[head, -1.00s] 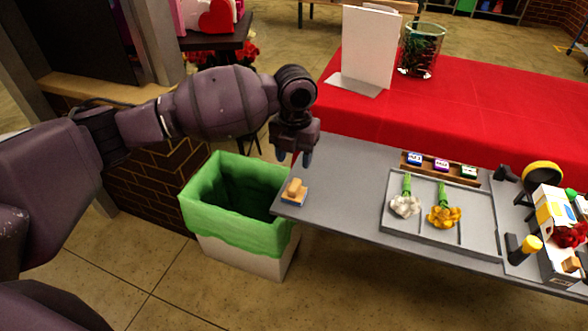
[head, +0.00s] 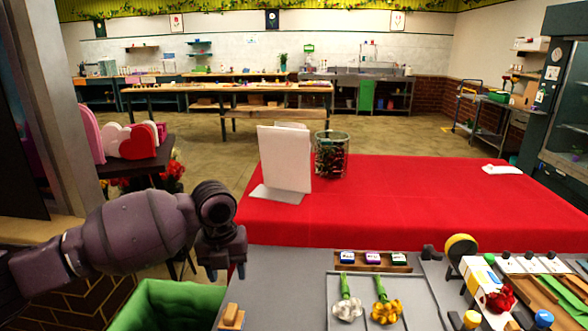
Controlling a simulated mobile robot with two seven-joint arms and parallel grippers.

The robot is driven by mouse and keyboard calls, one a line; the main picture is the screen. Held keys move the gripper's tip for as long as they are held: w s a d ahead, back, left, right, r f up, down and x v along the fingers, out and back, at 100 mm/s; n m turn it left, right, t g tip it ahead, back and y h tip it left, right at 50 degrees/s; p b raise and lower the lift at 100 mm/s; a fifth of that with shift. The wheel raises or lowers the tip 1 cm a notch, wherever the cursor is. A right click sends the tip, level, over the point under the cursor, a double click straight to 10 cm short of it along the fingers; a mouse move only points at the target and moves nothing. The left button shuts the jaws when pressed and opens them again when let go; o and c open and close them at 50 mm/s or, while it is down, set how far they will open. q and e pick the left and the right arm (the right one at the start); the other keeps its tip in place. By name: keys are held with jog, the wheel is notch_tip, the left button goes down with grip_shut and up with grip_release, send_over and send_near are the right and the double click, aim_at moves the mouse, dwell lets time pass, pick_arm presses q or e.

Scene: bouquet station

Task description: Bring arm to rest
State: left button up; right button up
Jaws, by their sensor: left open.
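My left arm comes in from the left. Its gripper (head: 227,272) points down above the left edge of the grey table (head: 285,270), between the green-lined bin and the red cloth. The jaws are open, and nothing shows between them. A small tan block (head: 231,315) lies on the table's left end, below the gripper and apart from it. My right gripper is not in view.
A green-lined bin (head: 172,305) stands left of the table. A grey tray (head: 342,284) holds a white flower (head: 347,310) and a yellow flower (head: 386,311). Behind are a red-covered table (head: 400,210), a white panel (head: 284,160) and a glass vase (head: 331,155).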

pick_arm(q)
jog(key=w+d+r+n+t+h, duration=0.55)
jog(key=w+d+n+t, duration=0.2)
jog(key=n, duration=0.45)
jog(key=s+a+f+n+t, duration=0.2)
jog(key=s+a+f+n, duration=0.1)
jog(key=s+f+n, duration=0.1)
jog(key=s+a+f+n+t+y, duration=0.1)
jog(key=s+a+f+n+t, duration=0.2)
jog(key=n, duration=0.4)
jog(key=s+a+f+n+t, duration=0.2)
jog(key=s+a+f+n, duration=0.1)
jog(key=s+f+n, duration=0.2)
jog(key=shift+s+a+f+t, duration=0.15)
jog(key=shift+s+a+f, duration=0.1)
jog(key=shift+f, duration=0.4)
jog(key=shift+s+a+f+t, duration=0.1)
jog(key=shift+s+f, duration=0.1)
jog(key=shift+f, duration=0.4)
jog(key=s+a+f+n+g+y, duration=0.2)
jog(key=s+a+f, duration=0.2)
jog(key=s+f, duration=0.4)
jog(key=s+a+f+n+g+y, duration=0.2)
jog(key=s+a+f, duration=0.3)
jog(key=s, duration=0.9)
notch_tip(320, 180, down, 4)
jog(key=shift+s+r+n+y, duration=0.1)
jog(key=shift+s+n+y, duration=0.3)
jog(key=shift+n+y, duration=0.2)
